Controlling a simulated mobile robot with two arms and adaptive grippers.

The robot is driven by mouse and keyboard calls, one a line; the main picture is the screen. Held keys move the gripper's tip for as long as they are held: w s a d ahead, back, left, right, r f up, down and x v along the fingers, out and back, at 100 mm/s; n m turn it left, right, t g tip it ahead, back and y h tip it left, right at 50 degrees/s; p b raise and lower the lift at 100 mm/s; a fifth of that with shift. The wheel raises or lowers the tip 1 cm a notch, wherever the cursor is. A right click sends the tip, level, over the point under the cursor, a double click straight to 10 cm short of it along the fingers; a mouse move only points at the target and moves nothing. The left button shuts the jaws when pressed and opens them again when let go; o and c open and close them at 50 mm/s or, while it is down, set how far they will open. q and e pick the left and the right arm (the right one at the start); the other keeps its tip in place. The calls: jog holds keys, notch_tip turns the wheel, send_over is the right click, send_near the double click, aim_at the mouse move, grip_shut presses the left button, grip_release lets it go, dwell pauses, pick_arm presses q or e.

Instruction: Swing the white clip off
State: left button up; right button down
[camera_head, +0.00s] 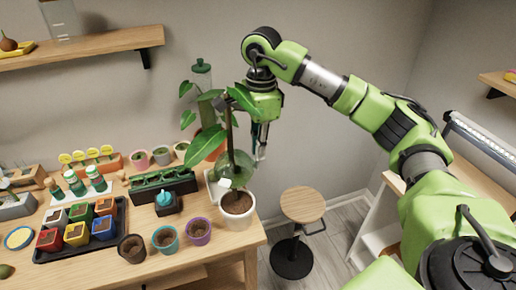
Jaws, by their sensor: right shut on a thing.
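My right gripper (261,147) points down just right of the tall potted plant's stem (229,135). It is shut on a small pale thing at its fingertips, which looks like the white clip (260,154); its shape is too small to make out. The plant stands in a white pot (237,218) at the table's right end, upright, with big green leaves (205,146). A small white piece (225,183) shows low by the stem; I cannot tell what it is. My left gripper is not in view.
A wooden table (205,262) bears a black tray (78,251) of coloured pots, a teal-topped bottle (165,200), a dark planter (163,187) and small pots. A round stool (303,205) stands right of the table.

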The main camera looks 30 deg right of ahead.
jog(key=shift+s+d+f+t+y+b, duration=0.2)
jog(key=shift+d+f+t+y+b, duration=0.45)
jog(key=shift+y+b, duration=1.35)
jog(key=shift+s+d+f+t+y+b, duration=0.2)
jog(key=shift+d+y+b, duration=0.9)
jog(key=shift+b, duration=1.65)
jog(key=shift+s+d+f+t+y+b, duration=0.2)
jog(key=shift+d+f+t+y+b, duration=0.3)
jog(key=shift+y+b, duration=1.55)
jog(key=shift+d+h+b, duration=0.15)
jog(key=shift+h+b, duration=0.2)
jog(key=c, duration=2.1)
grip_release()
jog(key=v, duration=1.2)
jog(key=shift+w+d, duration=0.1)
jog(key=shift+w, duration=0.05)
